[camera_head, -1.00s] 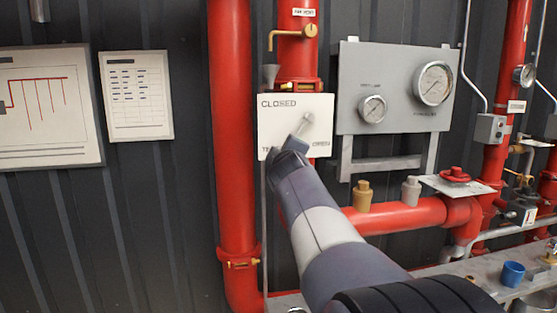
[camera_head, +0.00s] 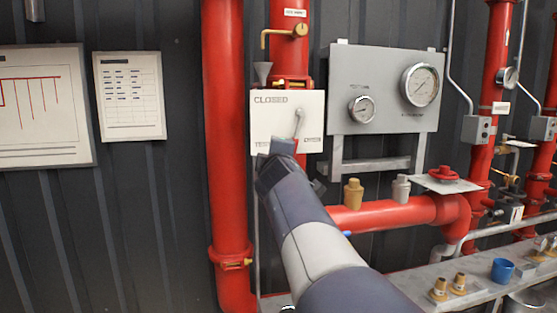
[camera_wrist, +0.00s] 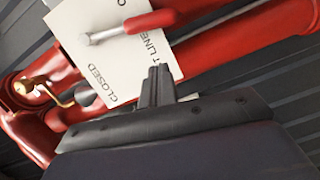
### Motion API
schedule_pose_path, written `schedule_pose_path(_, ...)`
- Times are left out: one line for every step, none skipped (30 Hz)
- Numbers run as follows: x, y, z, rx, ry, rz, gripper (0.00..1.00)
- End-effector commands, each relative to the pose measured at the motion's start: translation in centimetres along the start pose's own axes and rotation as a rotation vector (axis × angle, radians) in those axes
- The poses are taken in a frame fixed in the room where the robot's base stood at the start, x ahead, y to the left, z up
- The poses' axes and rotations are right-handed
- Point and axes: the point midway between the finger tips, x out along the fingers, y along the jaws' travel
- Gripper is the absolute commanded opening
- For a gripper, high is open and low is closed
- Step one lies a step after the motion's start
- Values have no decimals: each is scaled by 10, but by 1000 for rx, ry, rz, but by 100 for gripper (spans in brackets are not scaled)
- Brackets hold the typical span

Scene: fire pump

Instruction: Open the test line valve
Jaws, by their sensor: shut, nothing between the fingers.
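The test line valve has a white sign plate (camera_head: 262,122) on a red vertical pipe, lettered CLOSED at upper left, with more lettering below. Its lever (camera_head: 298,122) shows as a short grey bar, its lower end near my wrist. In the wrist view the lever (camera_wrist: 102,36) has a metal arm and a red grip (camera_wrist: 150,20) that runs over the plate. My gripper (camera_wrist: 156,72) is shut and empty. It sits in front of the plate, below the red grip in that picture, with a visible gap between them. In the head view my arm hides the fingertips.
A brass-handled valve (camera_head: 285,33) is above the plate. A grey gauge panel (camera_head: 383,88) stands right of it. A thick red pipe (camera_head: 226,150) runs close on the left. Brown (camera_head: 353,194) and grey fittings top the horizontal red pipe (camera_head: 390,214). A blue cup (camera_head: 502,271) sits lower right.

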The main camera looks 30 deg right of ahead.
Motion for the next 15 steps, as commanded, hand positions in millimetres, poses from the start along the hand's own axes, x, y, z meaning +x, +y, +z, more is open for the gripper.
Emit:
schedule_pose_path(-10,-1,1,0,0,1,0)
schedule_pose_path(-16,0,1,0,-1,1,0)
schedule_pose_path(-23,0,0,0,-1,0,0)
schedule_pose_path(-29,0,0,0,0,0,0)
schedule_pose_path(-34,0,0,0,0,1,0)
schedule_pose_path(-41,0,0,0,1,1,0)
schedule_pose_path(-46,0,0,0,0,1,0)
schedule_pose_path(-50,0,0,0,0,0,0)
schedule_pose_path(-56,0,1,0,-1,0,0)
schedule_pose_path(-60,0,1,0,-1,0,0)
schedule_pose_path(-64,0,1,0,-1,0,0)
schedule_pose_path(-68,0,0,0,0,0,0)
schedule_pose_path(-71,0,0,0,0,-1,0)
schedule_pose_path(-74,0,0,0,0,0,0)
schedule_pose_path(-77,0,0,1,-1,0,0)
